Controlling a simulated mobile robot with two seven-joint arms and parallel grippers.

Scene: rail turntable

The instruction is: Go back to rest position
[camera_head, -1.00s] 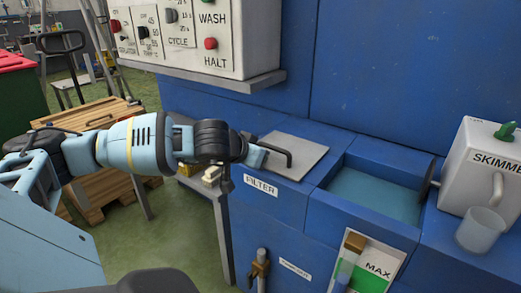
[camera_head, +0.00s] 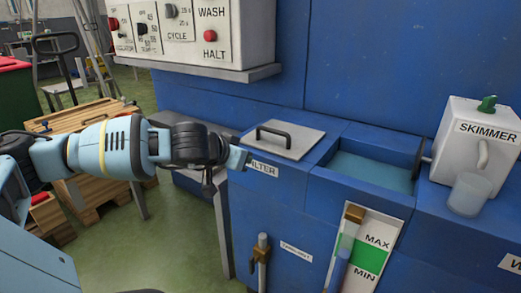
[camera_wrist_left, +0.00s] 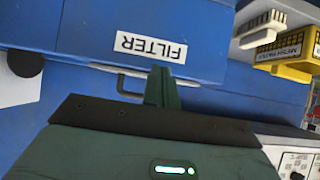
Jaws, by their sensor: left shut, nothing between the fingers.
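My left gripper (camera_head: 240,160) comes in from the left in the head view, in front of the blue machine and just left of the filter lid. Its fingers (camera_wrist_left: 158,88) are together and empty in the left wrist view. The grey filter lid (camera_head: 292,140) with its black handle lies flat on the machine top, apart from the gripper. The FILTER label (camera_head: 263,169) is partly covered by the gripper in the head view; it shows upside down in the left wrist view (camera_wrist_left: 151,47). My right gripper is not in view.
An open basin of liquid (camera_head: 372,173) lies right of the lid, with a white skimmer box (camera_head: 462,135) and clear cup (camera_head: 469,195) beyond. A control panel (camera_head: 190,32) overhangs behind my arm. A wooden crate (camera_head: 85,115) stands left.

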